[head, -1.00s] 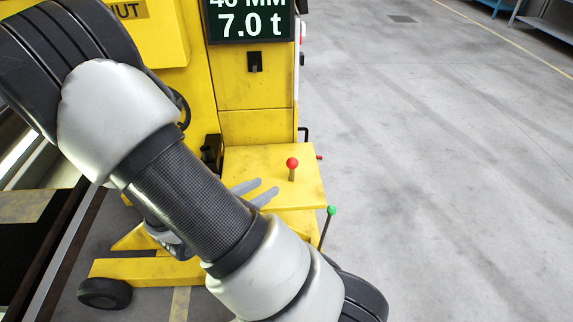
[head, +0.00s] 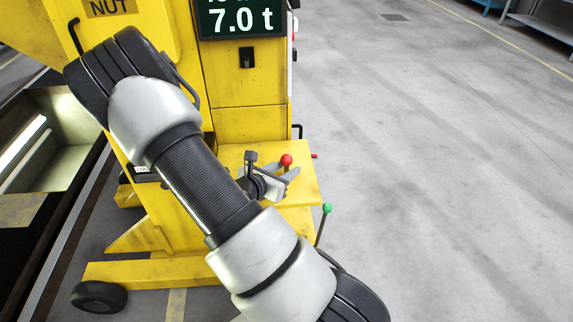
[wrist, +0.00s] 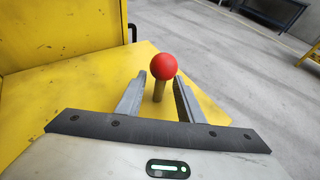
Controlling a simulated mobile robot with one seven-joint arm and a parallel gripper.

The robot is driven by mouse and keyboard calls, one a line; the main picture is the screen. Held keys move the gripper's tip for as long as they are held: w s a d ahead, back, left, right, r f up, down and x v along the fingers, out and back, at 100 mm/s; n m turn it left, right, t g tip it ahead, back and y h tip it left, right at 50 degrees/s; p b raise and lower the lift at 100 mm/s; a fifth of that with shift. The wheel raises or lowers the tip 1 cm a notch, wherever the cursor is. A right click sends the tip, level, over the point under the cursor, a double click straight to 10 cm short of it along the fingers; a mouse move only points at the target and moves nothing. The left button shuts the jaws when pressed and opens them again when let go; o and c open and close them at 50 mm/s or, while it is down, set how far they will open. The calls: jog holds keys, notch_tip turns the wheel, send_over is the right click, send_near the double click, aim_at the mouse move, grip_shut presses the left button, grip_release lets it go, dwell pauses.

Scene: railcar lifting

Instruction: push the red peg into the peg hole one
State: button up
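A peg with a round red knob (head: 287,160) and a brownish shaft stands upright on the yellow shelf of the machine. In the wrist view the red knob (wrist: 163,66) is just beyond my gripper. My gripper (head: 284,171) is open, its two grey fingers reaching toward the peg. In the wrist view the gripper (wrist: 160,80) has one finger on each side of the shaft, with gaps visible; whether either finger touches it I cannot tell. I can make out no peg hole or label for one.
The yellow shelf (head: 305,191) ends at open concrete floor on the right. A green-knobbed lever (head: 327,209) stands beside its front right corner. A short red rod (head: 314,156) sticks out at its right edge. The yellow machine body (head: 245,90) rises behind.

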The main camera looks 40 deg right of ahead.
jog(key=shift+w+d+f, duration=0.1)
jog(key=shift+d+f, duration=0.05)
jog(key=shift+d, duration=0.15)
grip_shut()
